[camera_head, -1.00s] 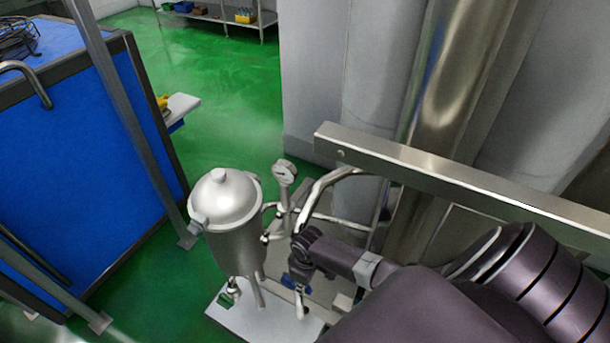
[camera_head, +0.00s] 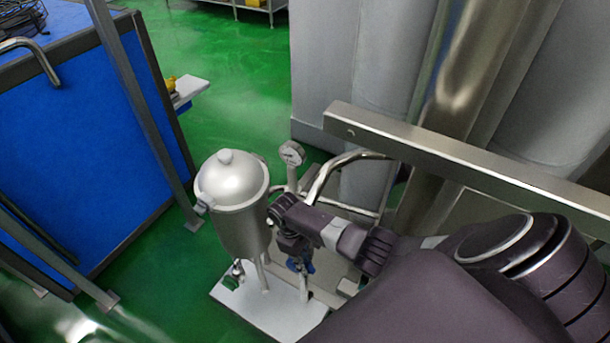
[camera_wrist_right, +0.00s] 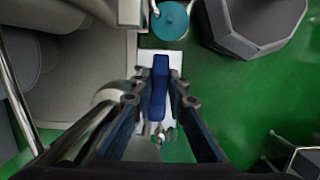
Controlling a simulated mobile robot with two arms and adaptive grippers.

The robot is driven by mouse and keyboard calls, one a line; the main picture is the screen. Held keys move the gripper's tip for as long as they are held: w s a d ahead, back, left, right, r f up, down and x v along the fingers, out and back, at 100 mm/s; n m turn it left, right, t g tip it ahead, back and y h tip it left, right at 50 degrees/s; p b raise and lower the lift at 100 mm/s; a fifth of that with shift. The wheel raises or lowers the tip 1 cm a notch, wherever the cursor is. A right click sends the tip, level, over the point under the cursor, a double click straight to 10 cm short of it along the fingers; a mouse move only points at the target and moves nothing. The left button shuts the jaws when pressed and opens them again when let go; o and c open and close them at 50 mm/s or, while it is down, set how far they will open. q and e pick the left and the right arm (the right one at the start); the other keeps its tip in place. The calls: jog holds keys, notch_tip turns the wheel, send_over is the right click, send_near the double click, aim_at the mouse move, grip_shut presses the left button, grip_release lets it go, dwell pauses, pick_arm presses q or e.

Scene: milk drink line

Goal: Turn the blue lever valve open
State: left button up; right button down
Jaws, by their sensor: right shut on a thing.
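The blue lever (camera_head: 306,266) of the valve shows low beside the steel filter vessel (camera_head: 243,232), partly hidden by my right gripper. In the right wrist view the blue lever (camera_wrist_right: 158,88) lies lengthwise between the two fingers. My right gripper (camera_wrist_right: 160,80) is shut on it, one finger on each side. In the head view my right gripper (camera_head: 294,248) points down at the lever, right of the vessel. The valve body is mostly hidden. My left gripper is not in view.
A pressure gauge (camera_head: 291,153) and a curved steel pipe (camera_head: 335,170) stand close behind my right gripper. A steel beam (camera_head: 450,158) runs above my right forearm. A white base plate (camera_head: 255,310) lies below. A blue cabinet (camera_head: 80,130) stands at left, with green floor between.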

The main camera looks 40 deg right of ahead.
jog(key=c, duration=1.9)
grip_release()
jog(key=v, duration=1.2)
jog(key=shift+c, duration=0.2)
